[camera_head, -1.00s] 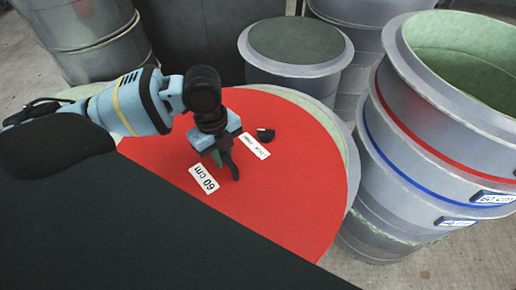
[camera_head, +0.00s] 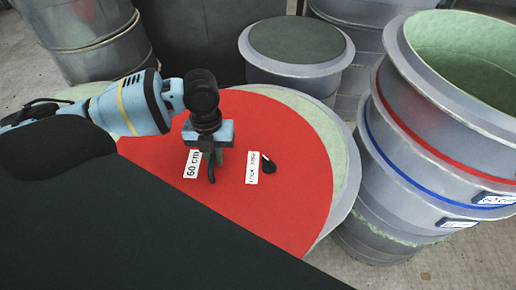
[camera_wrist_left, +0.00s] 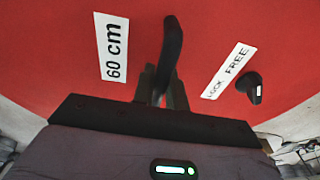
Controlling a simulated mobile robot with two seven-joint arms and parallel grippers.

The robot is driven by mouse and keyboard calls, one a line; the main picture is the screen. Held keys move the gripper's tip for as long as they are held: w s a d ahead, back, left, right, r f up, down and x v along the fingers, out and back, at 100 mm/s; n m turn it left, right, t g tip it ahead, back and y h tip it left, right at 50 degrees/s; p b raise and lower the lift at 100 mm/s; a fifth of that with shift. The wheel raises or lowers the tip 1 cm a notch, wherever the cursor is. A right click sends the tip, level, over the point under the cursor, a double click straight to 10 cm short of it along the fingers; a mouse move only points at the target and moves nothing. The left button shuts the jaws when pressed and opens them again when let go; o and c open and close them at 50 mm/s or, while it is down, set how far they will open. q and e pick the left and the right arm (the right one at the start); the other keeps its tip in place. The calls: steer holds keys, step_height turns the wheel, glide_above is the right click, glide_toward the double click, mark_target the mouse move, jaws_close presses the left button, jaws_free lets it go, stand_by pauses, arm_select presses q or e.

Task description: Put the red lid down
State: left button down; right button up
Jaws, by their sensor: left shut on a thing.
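The red lid (camera_head: 290,150) is a large flat disc over a grey mould with a pale green rim (camera_head: 342,150). I cannot tell whether it rests on that rim or hangs just above it. The lid bears a "60 cm" label (camera_head: 191,164), a "LOCK FREE" label (camera_head: 253,168) and a black knob (camera_head: 268,165). My left gripper (camera_head: 214,160) is shut on the lid's black handle; in the left wrist view the handle (camera_wrist_left: 172,45) stands between the fingers (camera_wrist_left: 160,88). My right gripper is not in view.
Stacked grey moulds with red and blue bands (camera_head: 430,140) stand close at right. A grey mould with a dark green top (camera_head: 296,45) stands behind the lid. Metal drums (camera_head: 80,40) are at back left. A dark surface covers the lower left.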

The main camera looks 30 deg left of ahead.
mark_target(258, 132)
arm_select(q)
steer(key=shift+w, duration=0.15)
steer(key=w+d, duration=0.1)
steer(key=w, duration=0.4)
steer(key=w+d, duration=0.1)
steer(key=w, duration=0.4)
steer(key=w+d+f+b, duration=0.1)
steer(key=w, duration=0.3)
steer(key=shift+w+d+f, duration=0.1)
steer(key=shift+w+d, duration=0.3)
steer(key=shift+w+d, duration=0.1)
steer(key=shift+w, duration=0.15)
steer(key=shift+f, duration=1.8)
steer(key=c, duration=1.8)
jaws_free()
steer(key=shift+f, duration=0.1)
steer(key=o, duration=0.4)
step_height(258, 132, up, 12)
steer(key=w, duration=0.1)
steer(key=shift+a, duration=0.4)
